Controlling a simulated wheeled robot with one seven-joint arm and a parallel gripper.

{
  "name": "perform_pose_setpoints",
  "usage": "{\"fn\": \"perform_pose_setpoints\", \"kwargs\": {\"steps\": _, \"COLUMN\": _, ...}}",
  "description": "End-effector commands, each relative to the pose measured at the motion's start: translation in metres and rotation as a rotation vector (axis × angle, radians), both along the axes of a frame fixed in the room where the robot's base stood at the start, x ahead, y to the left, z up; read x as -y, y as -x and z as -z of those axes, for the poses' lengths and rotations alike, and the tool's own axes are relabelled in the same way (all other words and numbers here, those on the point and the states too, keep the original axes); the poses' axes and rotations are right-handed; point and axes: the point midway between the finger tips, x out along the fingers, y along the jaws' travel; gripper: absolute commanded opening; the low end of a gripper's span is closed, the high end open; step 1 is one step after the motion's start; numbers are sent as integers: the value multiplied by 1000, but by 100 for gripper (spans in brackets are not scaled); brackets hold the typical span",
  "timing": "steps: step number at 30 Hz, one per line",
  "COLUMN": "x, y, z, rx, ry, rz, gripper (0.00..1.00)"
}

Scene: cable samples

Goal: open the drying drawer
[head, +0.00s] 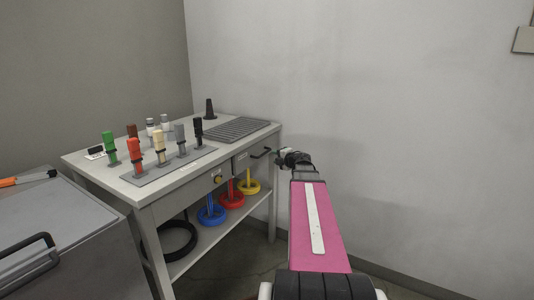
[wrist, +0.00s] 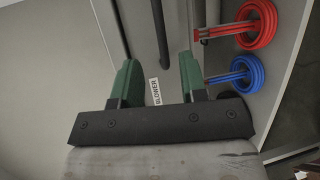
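The bench (head: 178,184) has a drawer front (head: 243,163) at its right end, with a black bar handle (head: 262,153). The drawer looks closed. In the wrist view a black bar handle (wrist: 160,32) runs up the picture, beyond the fingertips. A white label reading "BLOWER" (wrist: 155,92) shows between the fingers. I cannot read a drying label. My gripper (wrist: 159,66) has two green fingers, apart, with nothing held between them. In the head view my gripper (head: 284,153) is just right of the handle, apparently apart from it; the arm partly hides it.
Several coloured cable samples stand on a grey strip (head: 175,170) on the bench, beside a ribbed grey mat (head: 238,128). A grey cabinet (head: 60,245) stands at left; bare wall is right.

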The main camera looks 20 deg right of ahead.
Motion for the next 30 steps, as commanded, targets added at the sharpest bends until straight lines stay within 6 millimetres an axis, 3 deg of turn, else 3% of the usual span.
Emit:
{"fn": "perform_pose_setpoints", "kwargs": {"steps": 8, "x": -7, "y": -32, "z": 6, "rx": 1, "ry": -1, "rz": -1, "gripper": 39}}
{"fn": "perform_pose_setpoints", "kwargs": {"steps": 18, "x": -21, "y": -87, "z": 17, "rx": 3, "ry": -2, "rz": 0, "gripper": 39}}
{"fn": "perform_pose_setpoints", "kwargs": {"steps": 23, "x": -26, "y": -99, "z": 19, "rx": 3, "ry": -2, "rz": 1, "gripper": 39}}
{"fn": "perform_pose_setpoints", "kwargs": {"steps": 30, "x": -27, "y": -100, "z": 19, "rx": 3, "ry": -1, "rz": 2, "gripper": 39}}
